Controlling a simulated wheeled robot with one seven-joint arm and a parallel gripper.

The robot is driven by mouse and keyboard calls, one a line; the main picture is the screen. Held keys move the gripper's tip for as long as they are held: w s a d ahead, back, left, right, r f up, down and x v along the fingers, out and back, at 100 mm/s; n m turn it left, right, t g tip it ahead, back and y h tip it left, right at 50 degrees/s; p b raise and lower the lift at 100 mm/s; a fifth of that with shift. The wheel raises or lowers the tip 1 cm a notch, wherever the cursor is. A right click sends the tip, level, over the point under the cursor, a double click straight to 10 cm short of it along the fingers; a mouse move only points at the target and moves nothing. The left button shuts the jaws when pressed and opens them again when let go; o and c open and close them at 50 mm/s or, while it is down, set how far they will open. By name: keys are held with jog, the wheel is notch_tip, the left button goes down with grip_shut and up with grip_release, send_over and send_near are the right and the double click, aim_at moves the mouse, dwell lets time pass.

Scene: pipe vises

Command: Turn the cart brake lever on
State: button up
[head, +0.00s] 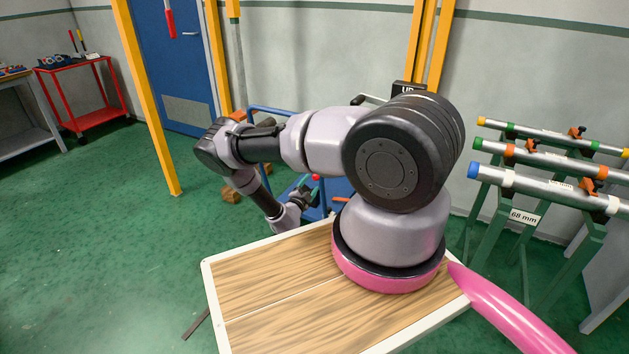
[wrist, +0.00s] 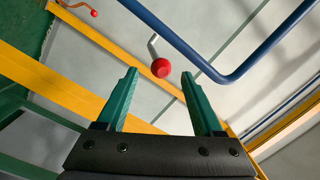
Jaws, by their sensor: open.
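The brake lever shows in the wrist view as a thin grey bent rod with a red ball knob (wrist: 160,68) at its end, beside the blue cart tube (wrist: 232,78). My gripper (wrist: 160,76) is open, with its two green fingers spread. In the picture the knob lies between and just beyond the fingertips; I cannot tell the exact distance. In the head view the blue cart (head: 268,112) stands behind my arm, mostly hidden. The red knob (head: 316,177) shows there close to my gripper (head: 304,187). The lever's base is hidden.
A pipe rack (head: 525,217) with several pipes stands at the right. Yellow posts (head: 150,100) rise around the cart. A red cart (head: 90,118) stands at the far left. The green floor at the left is clear. Another small red knob (wrist: 94,13) shows in the wrist view.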

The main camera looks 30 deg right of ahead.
jog(key=v, duration=0.5)
jog(key=shift+s+a, duration=0.1)
jog(key=shift+s, duration=0.05)
